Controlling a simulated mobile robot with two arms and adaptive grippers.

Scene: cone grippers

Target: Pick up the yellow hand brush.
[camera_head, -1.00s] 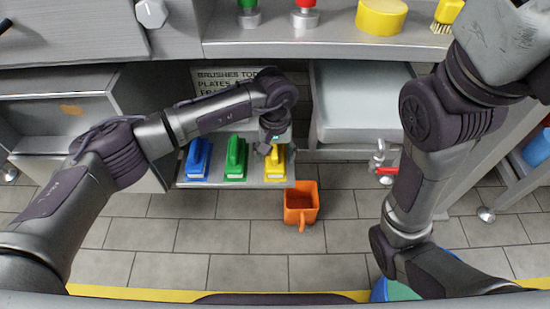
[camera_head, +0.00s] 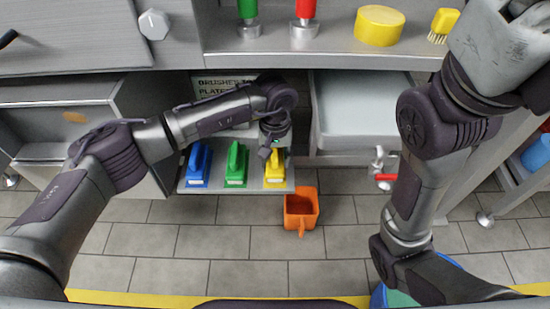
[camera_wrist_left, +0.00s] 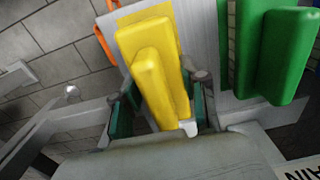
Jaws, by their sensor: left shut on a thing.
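The yellow hand brush (camera_head: 275,170) is the rightmost of three brushes on a low pull-out shelf (camera_head: 228,187). A green brush (camera_head: 236,165) stands beside it, and a blue brush (camera_head: 198,166) stands at the left. My left gripper (camera_head: 271,152) is over the back part of the yellow brush. In the left wrist view, its green-padded fingers are on both sides of the yellow handle (camera_wrist_left: 157,80), shut on it. The brush appears to be still at shelf level; its underside is hidden.
An orange dustpan-like container (camera_head: 300,210) is on the tiled floor right of the shelf. A counter (camera_head: 340,48) with a yellow round block (camera_head: 379,26) and a small yellow brush (camera_head: 443,25) is above. A grey drawer (camera_head: 362,110) is open to the right.

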